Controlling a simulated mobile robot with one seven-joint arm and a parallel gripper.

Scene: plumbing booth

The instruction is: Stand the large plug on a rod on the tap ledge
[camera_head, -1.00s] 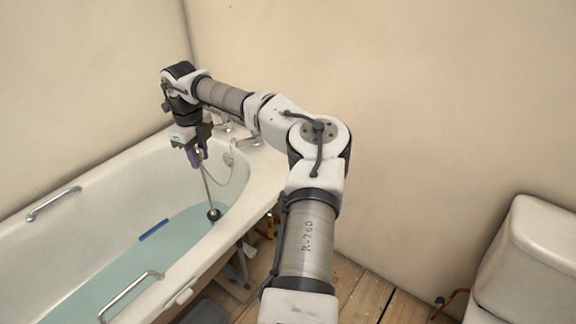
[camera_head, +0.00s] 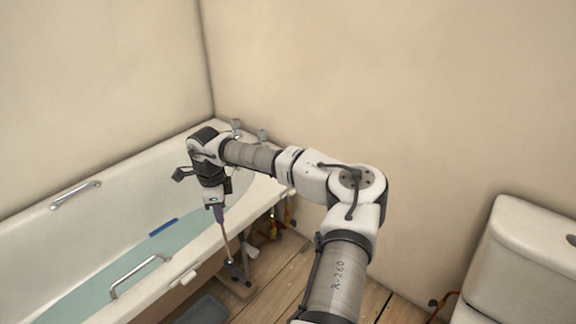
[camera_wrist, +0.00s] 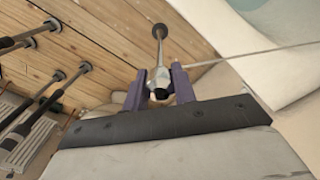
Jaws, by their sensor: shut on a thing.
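My gripper (camera_head: 217,212) is shut on the upper end of a thin rod (camera_head: 224,236). The large plug (camera_head: 230,262), a dark round piece, hangs at the rod's lower end beside the outer side of the bath's near rim. In the wrist view my purple fingers (camera_wrist: 159,90) hold the rod's pale end, and the plug (camera_wrist: 159,31) shows as a small disc against the floorboards. A thin line runs from near the fingers to the right. The tap ledge (camera_head: 263,189) is at the far end of the bath, partly hidden by my arm; two taps (camera_head: 237,128) (camera_head: 262,135) stand there.
The bath (camera_head: 75,232) holds water and has metal grab rails (camera_head: 138,276). A grey tray (camera_head: 204,309) lies on the wooden floor (camera_head: 290,275). A white cistern (camera_head: 515,255) is at the right.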

